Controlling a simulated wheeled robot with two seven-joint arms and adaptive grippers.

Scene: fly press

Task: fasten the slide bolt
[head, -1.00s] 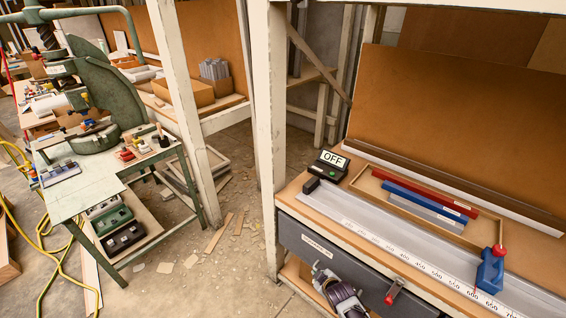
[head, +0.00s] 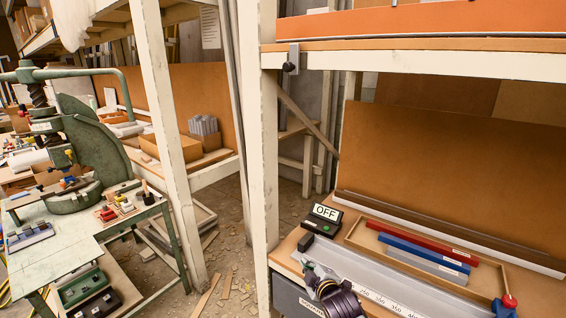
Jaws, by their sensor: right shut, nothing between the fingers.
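A small metal plate with a black knob (head: 291,59) is fixed at the left end of the upper shelf's front edge, beside the white post. It looks like the slide bolt, but it is too small to tell how its bolt stands. My right gripper (head: 308,268) is shut and empty. It shows at the bottom centre, in front of the bench's left end, well below the plate and apart from it. My left gripper is out of view.
The white post (head: 264,150) rises left of the bench. An OFF sign box (head: 324,215), a wooden tray (head: 353,237) with red and blue bars, and a long scale (head: 385,298) lie on the bench. A green fly press (head: 85,150) stands at left. Open space lies before the shelf edge.

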